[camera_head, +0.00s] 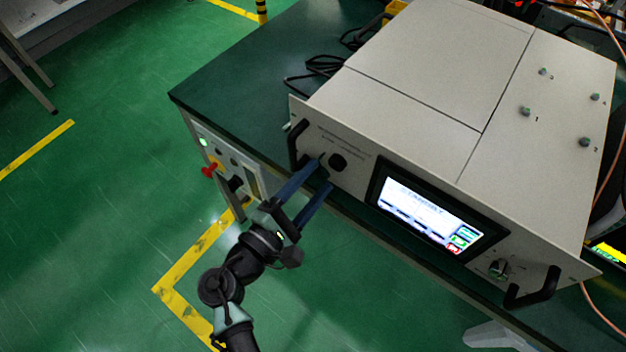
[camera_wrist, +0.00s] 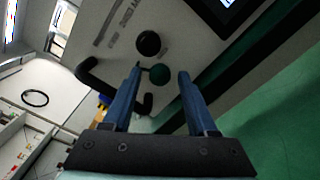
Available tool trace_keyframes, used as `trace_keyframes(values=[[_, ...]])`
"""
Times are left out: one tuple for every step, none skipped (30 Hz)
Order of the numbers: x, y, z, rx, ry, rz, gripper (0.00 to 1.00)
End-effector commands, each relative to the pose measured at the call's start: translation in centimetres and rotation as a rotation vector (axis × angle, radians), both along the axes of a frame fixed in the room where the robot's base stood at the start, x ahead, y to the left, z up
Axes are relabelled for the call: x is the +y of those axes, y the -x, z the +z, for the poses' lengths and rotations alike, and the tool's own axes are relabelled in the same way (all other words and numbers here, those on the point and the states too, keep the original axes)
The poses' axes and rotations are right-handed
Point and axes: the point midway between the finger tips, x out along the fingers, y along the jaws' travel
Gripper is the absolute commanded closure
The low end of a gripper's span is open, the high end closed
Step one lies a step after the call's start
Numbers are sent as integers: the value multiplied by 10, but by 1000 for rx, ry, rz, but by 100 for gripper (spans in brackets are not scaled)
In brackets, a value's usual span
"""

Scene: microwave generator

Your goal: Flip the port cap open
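The grey generator (camera_head: 425,75) stands on a dark green table, its front panel facing my arm. A round black piece (camera_head: 338,162) sits on the left of the panel; it also shows in the wrist view (camera_wrist: 148,44). Right below it in the wrist view is a round dark green piece (camera_wrist: 160,74). I cannot tell for sure which of them is the port cap. My gripper (camera_head: 324,175) is open, its two blue fingers pointing at the panel. In the wrist view the green piece shows between the fingertips, nearer the left one; contact cannot be told.
A black handle (camera_head: 298,145) stands out from the panel just left of the fingers. A lit screen (camera_head: 427,212) is to the right, with a second handle (camera_head: 533,287) beyond it. A red knob (camera_head: 210,170) is on the table's side. Floor left of the table is clear.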

Motion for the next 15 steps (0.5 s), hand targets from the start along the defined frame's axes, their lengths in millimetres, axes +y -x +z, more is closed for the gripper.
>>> trace_keyframes(values=[[0, 0, 0, 0, 0, 0, 53], [0, 0, 0, 0, 0, 0, 58], [0, 0, 0, 0, 0, 0, 66], [0, 0, 0, 0, 0, 0, 71], [0, 0, 0, 0, 0, 0, 76], [0, 0, 0, 0, 0, 0, 84], [0, 0, 0, 0, 0, 0, 89], [0, 0, 0, 0, 0, 0, 94], [0, 0, 0, 0, 0, 0, 100], [0, 0, 0, 0, 0, 0, 100], [0, 0, 0, 0, 0, 0, 100], [0, 0, 0, 0, 0, 0, 100], [0, 0, 0, 0, 0, 0, 100], [0, 0, 0, -1, -1, 0, 100], [0, 0, -1, -4, -6, 0, 100]])
